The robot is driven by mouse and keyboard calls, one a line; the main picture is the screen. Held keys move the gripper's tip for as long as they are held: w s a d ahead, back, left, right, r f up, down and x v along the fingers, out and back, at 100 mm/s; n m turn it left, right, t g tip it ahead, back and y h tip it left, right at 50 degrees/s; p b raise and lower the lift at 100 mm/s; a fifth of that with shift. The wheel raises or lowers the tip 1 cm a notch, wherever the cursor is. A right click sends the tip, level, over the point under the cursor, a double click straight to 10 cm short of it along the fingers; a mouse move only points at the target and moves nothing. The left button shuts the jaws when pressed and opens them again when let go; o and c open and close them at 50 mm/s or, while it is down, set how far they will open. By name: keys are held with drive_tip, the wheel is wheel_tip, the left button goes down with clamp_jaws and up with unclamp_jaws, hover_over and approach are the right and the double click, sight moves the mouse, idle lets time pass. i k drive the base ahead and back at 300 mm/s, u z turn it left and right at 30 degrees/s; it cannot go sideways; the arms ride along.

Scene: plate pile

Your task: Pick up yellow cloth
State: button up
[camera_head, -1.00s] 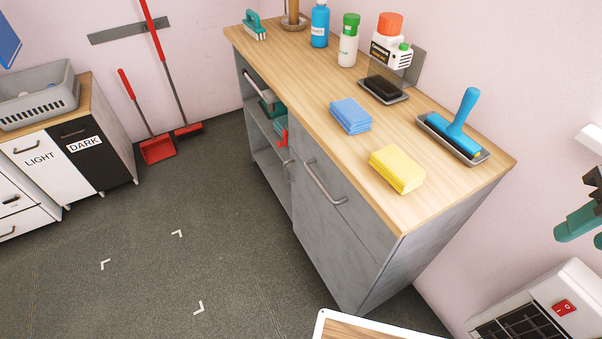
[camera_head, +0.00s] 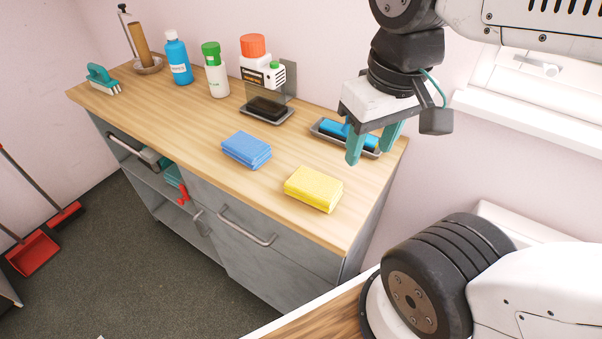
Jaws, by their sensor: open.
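The yellow cloth (camera_head: 314,188) is a folded stack lying flat on the wooden counter (camera_head: 185,135), near its front right corner. My gripper (camera_head: 373,148) hangs over the right end of the counter, with its teal fingers pointing down. It is open and empty. The gripper is above and to the right of the yellow cloth and apart from it. The fingers partly cover the blue brush in its tray behind them.
A folded blue cloth (camera_head: 246,149) lies left of the yellow one. Behind are a dark sponge in a tray (camera_head: 267,110), the blue brush tray (camera_head: 327,133), a white canister (camera_head: 262,70) and bottles (camera_head: 215,75). A window sill (camera_head: 520,120) stands at right.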

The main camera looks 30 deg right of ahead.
sight(322, 191)
drive_tip(key=k, duration=1)
drive_tip(key=u, duration=0.6)
drive_tip(key=i, duration=0.7)
drive_tip(key=z, duration=1.35)
